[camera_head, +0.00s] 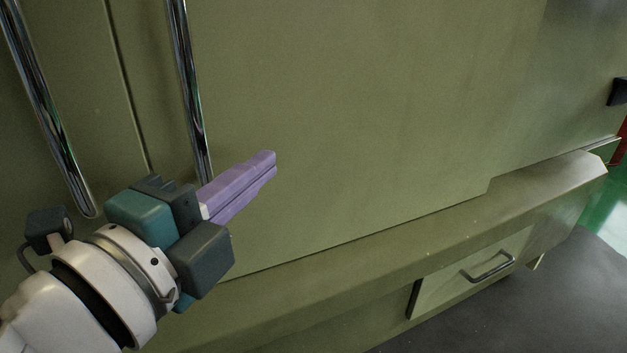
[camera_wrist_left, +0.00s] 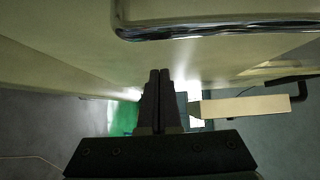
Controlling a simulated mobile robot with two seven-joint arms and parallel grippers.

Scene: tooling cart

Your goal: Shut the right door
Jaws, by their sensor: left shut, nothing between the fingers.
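The right door (camera_head: 360,110) is a large olive-green panel that fills most of the head view. A narrow seam divides it from the left door (camera_head: 85,60), and the two look about level there. I cannot tell whether a small gap is left. The right door's chrome bar handle (camera_head: 190,90) stands upright near the seam; a chrome handle also shows in the left wrist view (camera_wrist_left: 215,28). My left gripper (camera_head: 270,160) is shut and empty, its purple fingers in front of the right door, just right of its handle's lower end. I cannot tell whether they touch the door. My right gripper is out of view.
The left door's chrome handle (camera_head: 50,120) is beside my left wrist. A ledge (camera_head: 400,245) runs below the doors. Grey floor (camera_head: 560,300) is clear at lower right.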

